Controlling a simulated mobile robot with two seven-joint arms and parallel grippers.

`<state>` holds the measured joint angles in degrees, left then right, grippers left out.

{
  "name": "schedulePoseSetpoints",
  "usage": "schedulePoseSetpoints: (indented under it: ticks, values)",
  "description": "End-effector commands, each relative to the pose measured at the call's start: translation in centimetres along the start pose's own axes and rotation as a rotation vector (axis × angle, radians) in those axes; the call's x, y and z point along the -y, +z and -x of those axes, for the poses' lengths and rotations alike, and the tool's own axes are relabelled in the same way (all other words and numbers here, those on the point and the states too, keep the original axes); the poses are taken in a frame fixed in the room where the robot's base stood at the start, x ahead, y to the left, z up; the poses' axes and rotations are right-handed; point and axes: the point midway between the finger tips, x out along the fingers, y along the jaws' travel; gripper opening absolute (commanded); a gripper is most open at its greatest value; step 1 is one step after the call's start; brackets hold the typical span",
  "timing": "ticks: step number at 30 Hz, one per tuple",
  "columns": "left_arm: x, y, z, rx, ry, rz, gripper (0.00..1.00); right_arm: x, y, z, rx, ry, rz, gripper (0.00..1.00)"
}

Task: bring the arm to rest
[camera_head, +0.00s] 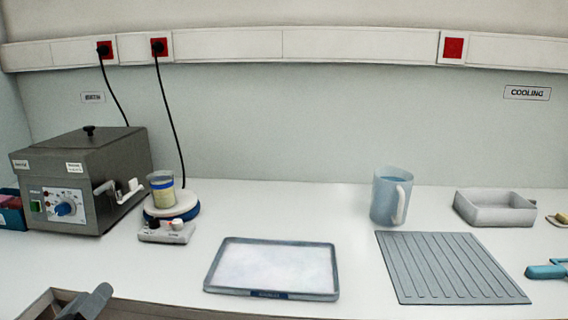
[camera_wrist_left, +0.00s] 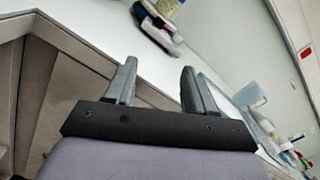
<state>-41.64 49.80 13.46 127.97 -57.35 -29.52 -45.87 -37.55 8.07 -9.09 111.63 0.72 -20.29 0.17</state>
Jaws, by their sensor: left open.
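My left gripper (camera_head: 84,303) shows only in part at the bottom left of the head view, low by the front edge of the worktop. In the left wrist view my left gripper (camera_wrist_left: 158,85) has its two grey fingers spread wide apart with nothing between them. It is near the worktop's front edge and apart from every object. My right gripper is in neither view.
The white worktop (camera_head: 200,272) carries a grey water bath (camera_head: 125,165), a hotplate (camera_head: 165,232) with a beaker (camera_head: 161,190), a tray (camera_head: 270,265), a jug (camera_head: 390,195), a ribbed mat (camera_head: 450,265) and a shallow box (camera_head: 495,208). A blue-handled tool (camera_head: 546,271) lies far right.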

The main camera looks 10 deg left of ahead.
Motion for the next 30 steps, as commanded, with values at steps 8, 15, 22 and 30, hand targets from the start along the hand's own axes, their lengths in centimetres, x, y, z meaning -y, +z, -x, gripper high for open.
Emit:
schedulePoseSetpoints:
  ticks: [8, 15, 22, 30]
  values:
    - [-5.1, -7.0, 6.2, 0.141, 0.566, 0.971, 0.54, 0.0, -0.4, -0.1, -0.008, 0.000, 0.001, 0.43]
    - [-2.3, -16.4, 12.7, 0.175, 1.069, 1.593, 0.54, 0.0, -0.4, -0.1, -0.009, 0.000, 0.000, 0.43]
    - [3.4, -21.5, 17.2, 0.136, 1.439, 1.892, 0.54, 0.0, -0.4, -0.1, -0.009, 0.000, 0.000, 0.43]
    - [6.0, -24.0, 17.4, 0.069, 1.511, 2.025, 0.54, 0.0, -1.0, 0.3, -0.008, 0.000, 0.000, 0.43]
